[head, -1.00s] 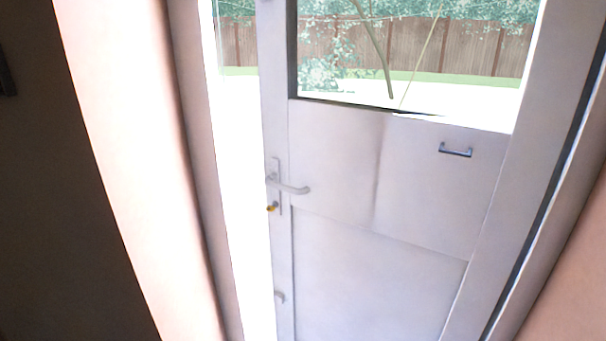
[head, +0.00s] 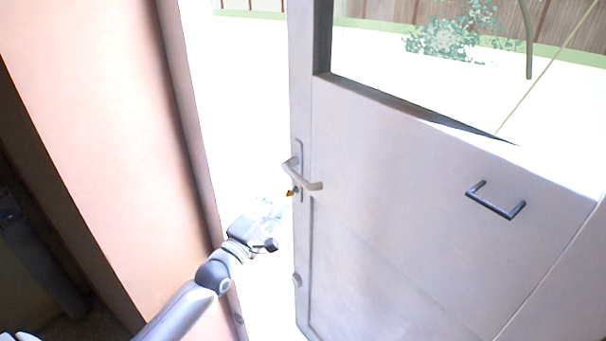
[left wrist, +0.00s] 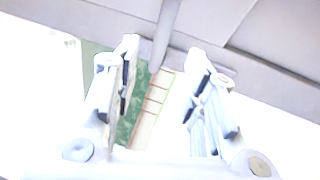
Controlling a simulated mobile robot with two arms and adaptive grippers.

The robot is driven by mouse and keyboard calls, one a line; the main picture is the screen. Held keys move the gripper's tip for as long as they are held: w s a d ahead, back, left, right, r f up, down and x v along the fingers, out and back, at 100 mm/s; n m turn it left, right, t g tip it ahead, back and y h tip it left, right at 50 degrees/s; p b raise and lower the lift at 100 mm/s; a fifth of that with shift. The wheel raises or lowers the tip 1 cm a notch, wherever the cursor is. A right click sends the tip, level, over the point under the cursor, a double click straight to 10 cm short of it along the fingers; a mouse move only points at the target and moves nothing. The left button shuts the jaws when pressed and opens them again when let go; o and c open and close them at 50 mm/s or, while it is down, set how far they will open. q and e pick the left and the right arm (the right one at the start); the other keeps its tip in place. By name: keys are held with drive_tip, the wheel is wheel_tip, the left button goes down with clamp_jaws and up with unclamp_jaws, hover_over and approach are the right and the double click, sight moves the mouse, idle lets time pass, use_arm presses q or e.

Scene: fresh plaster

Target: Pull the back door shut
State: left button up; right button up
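The back door (head: 400,220) is pale, has a window in its upper part and stands ajar, with a bright gap along its left edge. Its lever handle (head: 308,183) is on that edge, with a small brass-coloured piece just below. A darker pull bar (head: 497,207) sits further right on the panel. My left gripper (head: 272,210) is in the gap, just left of and below the lever, washed out by glare. In the left wrist view its fingers (left wrist: 163,54) are spread; a grey bar, apparently the lever (left wrist: 167,30), reaches between their tips. Contact cannot be told. My right gripper is out of view.
A pinkish door frame and wall (head: 105,120) stand left of the gap, close to my left arm. Outside, a wooden fence (head: 560,25) and a bush (head: 445,38) show through the window. The lower left is dark.

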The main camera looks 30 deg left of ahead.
sight(297, 177)
use_arm(q)
drive_tip(key=shift+p+x, duration=0.7)
drive_tip(key=shift+x, duration=4.25)
drive_tip(key=shift+f, duration=0.15)
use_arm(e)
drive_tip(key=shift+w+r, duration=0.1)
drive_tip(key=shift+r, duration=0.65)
use_arm(q)
drive_tip(key=shift+c, duration=0.5)
clamp_jaws()
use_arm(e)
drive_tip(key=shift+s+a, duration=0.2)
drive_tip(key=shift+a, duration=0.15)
